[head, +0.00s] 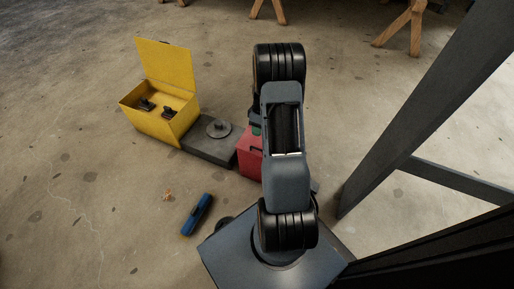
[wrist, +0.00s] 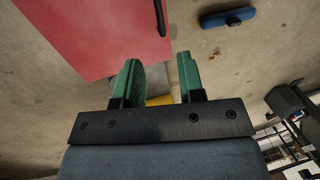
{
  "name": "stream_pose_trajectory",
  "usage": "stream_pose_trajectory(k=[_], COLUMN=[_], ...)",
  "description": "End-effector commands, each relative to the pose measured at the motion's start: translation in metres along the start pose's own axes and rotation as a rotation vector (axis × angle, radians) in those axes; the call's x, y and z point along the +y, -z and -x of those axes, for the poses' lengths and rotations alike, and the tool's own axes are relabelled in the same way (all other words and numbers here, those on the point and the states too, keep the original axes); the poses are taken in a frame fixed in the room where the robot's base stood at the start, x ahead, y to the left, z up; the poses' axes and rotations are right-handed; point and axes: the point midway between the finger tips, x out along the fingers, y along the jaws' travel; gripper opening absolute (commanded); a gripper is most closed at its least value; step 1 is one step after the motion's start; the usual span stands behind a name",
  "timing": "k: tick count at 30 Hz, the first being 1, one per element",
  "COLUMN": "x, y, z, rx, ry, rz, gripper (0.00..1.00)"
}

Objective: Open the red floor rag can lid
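The red rag can (head: 247,160) stands on the floor, with its right part hidden behind my arm in the head view. In the wrist view its flat red face (wrist: 100,32) fills the upper left, with a dark handle (wrist: 161,16) near its right edge. No raised red lid shows. My gripper (wrist: 160,76) has two green fingers spread apart with nothing between them. The left fingertip overlaps the red face in the picture; I cannot tell if they touch. In the head view the gripper is mostly hidden behind my arm.
A yellow box (head: 148,120) with its lid raised holds dark items, left of the can. A dark grey slab (head: 200,142) with a round disc lies between them. A blue object (head: 196,214) lies on the floor. A dark frame (head: 420,100) stands at right.

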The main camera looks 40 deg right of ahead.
Motion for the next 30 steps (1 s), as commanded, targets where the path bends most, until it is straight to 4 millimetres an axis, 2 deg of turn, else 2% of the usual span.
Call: stream_pose_trajectory(k=[1, 3, 13, 21, 30], x=[0.0, 0.0, 0.0, -0.001, -0.001], y=[0.0, 0.0, 0.0, 0.0, 0.0], z=[-0.016, -0.03, -0.081, -0.096, -0.097], rx=[-0.002, -0.002, -0.001, -0.001, -0.001], ry=[0.004, 0.003, 0.002, 0.0, 0.0], rz=[0.0, 0.0, 0.001, 0.001, 0.001], gripper=[0.36, 0.36, 0.36, 0.36, 0.36])
